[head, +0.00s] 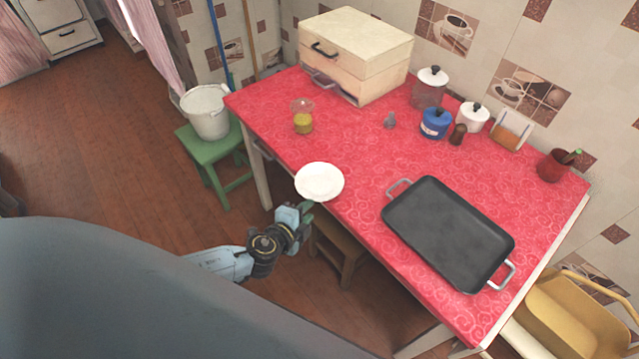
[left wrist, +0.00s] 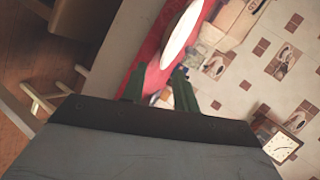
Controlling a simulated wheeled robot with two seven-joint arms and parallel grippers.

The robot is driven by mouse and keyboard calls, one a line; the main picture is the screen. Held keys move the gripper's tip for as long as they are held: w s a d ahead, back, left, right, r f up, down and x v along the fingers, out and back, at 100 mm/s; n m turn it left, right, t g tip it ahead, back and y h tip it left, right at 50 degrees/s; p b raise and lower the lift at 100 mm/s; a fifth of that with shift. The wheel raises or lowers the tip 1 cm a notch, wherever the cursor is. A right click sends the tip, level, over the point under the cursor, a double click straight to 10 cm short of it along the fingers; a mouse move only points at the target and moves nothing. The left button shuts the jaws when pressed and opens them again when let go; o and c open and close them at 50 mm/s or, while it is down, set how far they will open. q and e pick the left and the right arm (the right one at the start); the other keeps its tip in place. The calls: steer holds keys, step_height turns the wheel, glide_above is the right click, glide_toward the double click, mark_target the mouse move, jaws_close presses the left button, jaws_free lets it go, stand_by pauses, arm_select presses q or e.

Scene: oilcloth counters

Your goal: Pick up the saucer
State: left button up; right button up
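The white saucer (head: 320,181) lies on the red patterned oilcloth of the table (head: 350,150), close to its front edge. My left gripper (head: 307,208) is just in front of the saucer's near rim, at the table edge. In the left wrist view the saucer (left wrist: 182,32) shows as a narrow white ellipse beyond the two green fingers (left wrist: 160,88). The fingers stand apart with a gap between them, and nothing is held. Whether a fingertip touches the rim cannot be told. My right gripper is in neither view.
A dark tray (head: 448,232) with metal handles lies right of the saucer. A glass jar with yellow contents (head: 303,117) stands behind it. Canisters (head: 436,122) and a cream box (head: 355,50) are at the back. A wooden stool (head: 338,245) is under the table edge.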

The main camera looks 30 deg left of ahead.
arm_select(q)
steer(key=x, duration=0.5)
steer(key=shift+w+d+b, duration=0.25)
steer(key=shift+w+b, duration=0.1)
jaws_close()
